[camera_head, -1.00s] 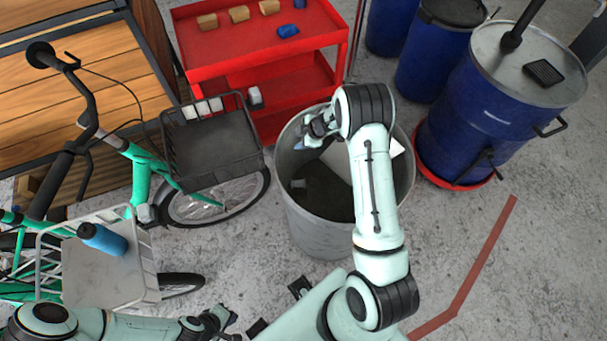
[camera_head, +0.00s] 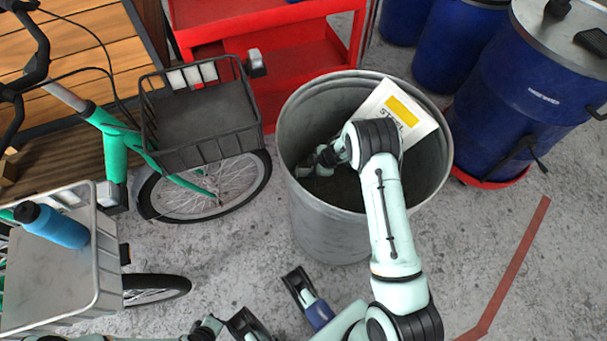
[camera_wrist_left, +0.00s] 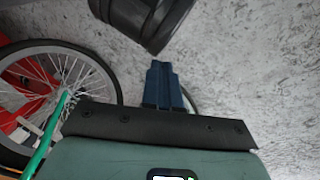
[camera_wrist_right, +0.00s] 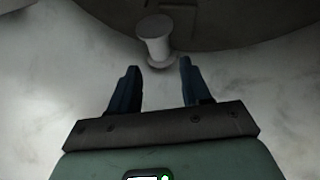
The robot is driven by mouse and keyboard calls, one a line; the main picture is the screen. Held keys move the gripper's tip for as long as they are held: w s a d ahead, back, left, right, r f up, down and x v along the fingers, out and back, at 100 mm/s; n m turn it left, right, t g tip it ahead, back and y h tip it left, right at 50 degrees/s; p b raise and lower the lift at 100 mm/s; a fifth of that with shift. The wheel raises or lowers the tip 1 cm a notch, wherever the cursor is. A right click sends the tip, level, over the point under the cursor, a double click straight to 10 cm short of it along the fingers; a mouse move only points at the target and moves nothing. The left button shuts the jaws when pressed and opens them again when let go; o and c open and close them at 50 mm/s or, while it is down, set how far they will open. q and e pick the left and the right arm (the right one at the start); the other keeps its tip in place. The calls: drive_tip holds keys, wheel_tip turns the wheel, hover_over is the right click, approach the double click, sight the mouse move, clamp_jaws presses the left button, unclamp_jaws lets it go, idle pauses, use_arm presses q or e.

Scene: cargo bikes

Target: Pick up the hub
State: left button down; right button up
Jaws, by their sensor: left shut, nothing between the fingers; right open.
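The hub (camera_wrist_right: 154,38) is a pale, spool-shaped piece with a wide round end, seen in the right wrist view just beyond my fingertips. It lies inside the grey metal barrel (camera_head: 330,232); in the head view I cannot make it out, as my arm and gripper cover that area. My right gripper (camera_head: 306,168) is down inside the barrel, open and empty. In the right wrist view its two fingers (camera_wrist_right: 157,70) point at the hub, with a gap before it. My left gripper (camera_wrist_left: 162,68) is shut and empty over the floor, outside the barrel.
A white box with a yellow label (camera_head: 398,108) leans inside the barrel at the right. A bike with a black basket (camera_head: 203,155) stands left of the barrel, a red cart (camera_head: 300,62) behind it, and blue drums (camera_head: 530,85) at the right. A blue bottle (camera_head: 58,228) lies on a grey basket.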

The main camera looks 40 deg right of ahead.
sight(304, 172)
drive_tip(key=b+x, duration=0.1)
drive_tip(key=x, duration=0.2)
drive_tip(key=shift+w+f, duration=0.1)
drive_tip(key=shift+f, duration=0.2)
drive_tip(key=shift+w+f+b, duration=0.3)
drive_tip(key=shift+f+b, duration=0.05)
drive_tip(key=shift+f, duration=0.2)
drive_tip(key=b+x, duration=0.1)
drive_tip(key=x, duration=0.1)
drive_tip(key=shift+w+a+f, duration=0.1)
drive_tip(key=shift+f, duration=0.15)
drive_tip(key=shift+w+f, duration=0.25)
use_arm(q)
drive_tip(key=f, duration=0.1)
drive_tip(key=a+f, duration=0.1)
drive_tip(key=f, duration=0.1)
drive_tip(key=a+f, duration=0.1)
drive_tip(key=shift+w+f, duration=0.1)
drive_tip(key=shift+f, duration=0.15)
use_arm(e)
clamp_jaws()
